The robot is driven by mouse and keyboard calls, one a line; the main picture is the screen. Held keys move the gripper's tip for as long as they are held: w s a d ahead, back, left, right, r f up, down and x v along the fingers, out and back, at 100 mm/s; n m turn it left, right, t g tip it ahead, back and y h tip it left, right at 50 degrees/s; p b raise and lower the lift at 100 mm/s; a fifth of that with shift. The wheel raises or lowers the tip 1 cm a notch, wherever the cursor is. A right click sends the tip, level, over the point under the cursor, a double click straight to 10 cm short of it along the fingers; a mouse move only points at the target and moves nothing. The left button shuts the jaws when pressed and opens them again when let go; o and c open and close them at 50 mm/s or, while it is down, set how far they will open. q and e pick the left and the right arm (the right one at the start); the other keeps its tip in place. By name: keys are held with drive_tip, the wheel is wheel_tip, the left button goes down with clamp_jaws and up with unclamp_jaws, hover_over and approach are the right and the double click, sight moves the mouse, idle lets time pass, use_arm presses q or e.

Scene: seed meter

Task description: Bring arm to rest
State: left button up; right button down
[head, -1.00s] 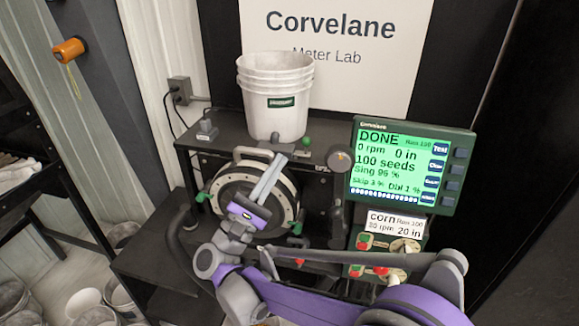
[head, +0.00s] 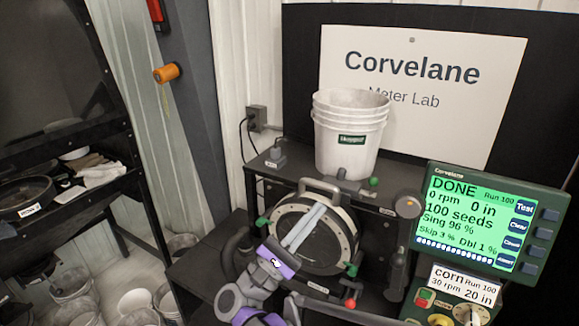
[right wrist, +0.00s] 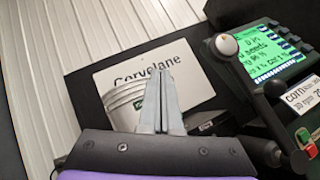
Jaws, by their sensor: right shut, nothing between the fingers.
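My right gripper (head: 303,226) shows in the head view in front of the round seed meter (head: 336,258). Its two long grey fingers lie together and hold nothing. In the right wrist view the shut fingers (right wrist: 162,100) point up in front of the white bucket and the sign. I cannot tell from the head view whether the fingers touch the meter; they cover part of its face. My purple and grey right arm comes in from the bottom. My left gripper does not show.
A stack of white buckets (head: 347,150) stands on the dark bench behind the meter. A green-screen monitor (head: 474,222) reads DONE and 100 seeds. A control panel (head: 452,304) with a dial sits below it. Shelves (head: 60,150) and floor buckets (head: 75,285) are at left.

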drive_tip(key=w+r+n+t+y, duration=0.4)
drive_tip(key=n+t+y, duration=0.55)
drive_tip(key=n, duration=0.55)
wheel_tip(320, 180, down, 11)
drive_tip(key=s+a+n+g+y, duration=0.15)
drive_tip(key=n+g+y, duration=0.25)
drive_tip(key=n+y, duration=1.75)
drive_tip(key=s+d+f+n+g+h, duration=0.4)
drive_tip(key=s+d+f+n+g, duration=0.1)
drive_tip(key=s+f+n, duration=0.4)
drive_tip(key=s+d+f+n+g+h, duration=0.4)
drive_tip(key=s+f+n+g, duration=0.3)
drive_tip(key=s+f+n, duration=0.3)
wheel_tip(320, 180, down, 3)
drive_tip(key=shift+s+d+r+h, duration=0.15)
drive_tip(key=shift+s+d+h, duration=0.35)
drive_tip(key=shift+s, duration=0.55)
